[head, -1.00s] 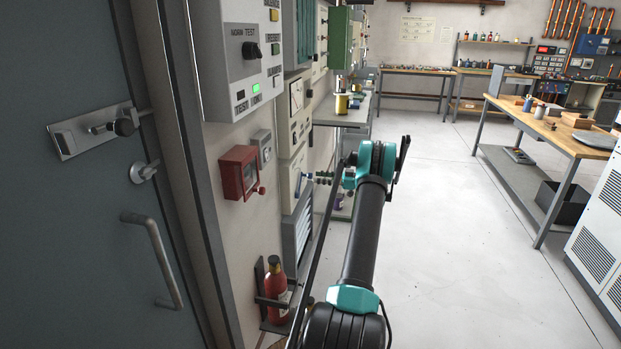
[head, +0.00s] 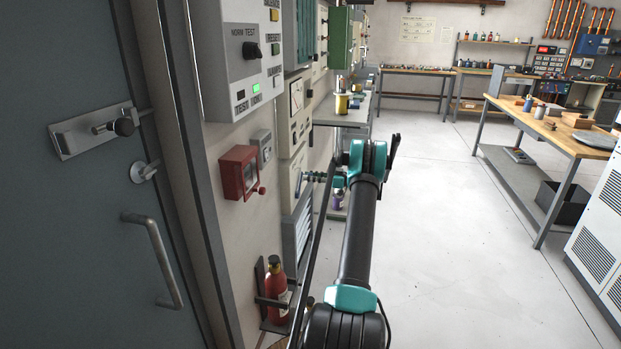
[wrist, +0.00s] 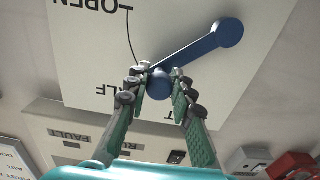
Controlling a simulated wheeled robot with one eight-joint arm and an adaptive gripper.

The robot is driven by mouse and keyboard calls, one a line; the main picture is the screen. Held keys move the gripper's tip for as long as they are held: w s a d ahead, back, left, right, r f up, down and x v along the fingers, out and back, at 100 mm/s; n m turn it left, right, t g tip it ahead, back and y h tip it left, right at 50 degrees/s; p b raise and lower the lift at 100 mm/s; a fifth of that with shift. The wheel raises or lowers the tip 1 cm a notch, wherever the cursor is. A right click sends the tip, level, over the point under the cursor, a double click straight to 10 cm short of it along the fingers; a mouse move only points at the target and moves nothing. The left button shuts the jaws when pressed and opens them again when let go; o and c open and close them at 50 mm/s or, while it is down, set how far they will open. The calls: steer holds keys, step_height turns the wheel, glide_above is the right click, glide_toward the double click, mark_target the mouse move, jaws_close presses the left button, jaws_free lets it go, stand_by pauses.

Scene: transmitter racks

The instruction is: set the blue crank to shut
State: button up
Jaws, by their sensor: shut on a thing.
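The blue crank (wrist: 200,48) is on a pale panel in the wrist view. Its arm slants from a round end at upper right down to the handle end at the middle. It points lower left, roughly toward the HALF label (wrist: 106,92). The OPEN label (wrist: 100,6) is at upper left. A label ending in T (wrist: 168,115) is partly hidden by my fingers. My gripper (wrist: 160,84) is shut on the handle end, one finger on each side. In the head view my gripper (head: 320,177) reaches the wall panel, too small to show the crank clearly.
A red box (head: 240,172) and a fire extinguisher (head: 277,289) are on the left wall, near my arm. A grey door (head: 95,200) stands at far left. A workbench (head: 560,135) is at right. The floor between is clear.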

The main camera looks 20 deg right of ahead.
jaws_close()
steer(key=shift+r, duration=0.1)
steer(key=shift+s+a+r+n, duration=0.35)
steer(key=shift+s+r+n, duration=0.2)
steer(key=shift+n, duration=0.55)
steer(key=n, duration=0.1)
steer(key=s+a+r+n, duration=0.1)
steer(key=shift+s+n, duration=0.25)
steer(key=shift+n, duration=0.05)
steer(key=s+n, duration=0.1)
steer(key=a+n, duration=0.1)
steer(key=shift+s+a+r+n, duration=0.1)
steer(key=shift+s+r+n, duration=0.15)
steer(key=shift+s+n, duration=0.15)
steer(key=shift+s+a+n, duration=0.4)
steer(key=shift+s+n, duration=0.15)
steer(key=shift+n, duration=0.25)
steer(key=o, duration=0.9)
jaws_free()
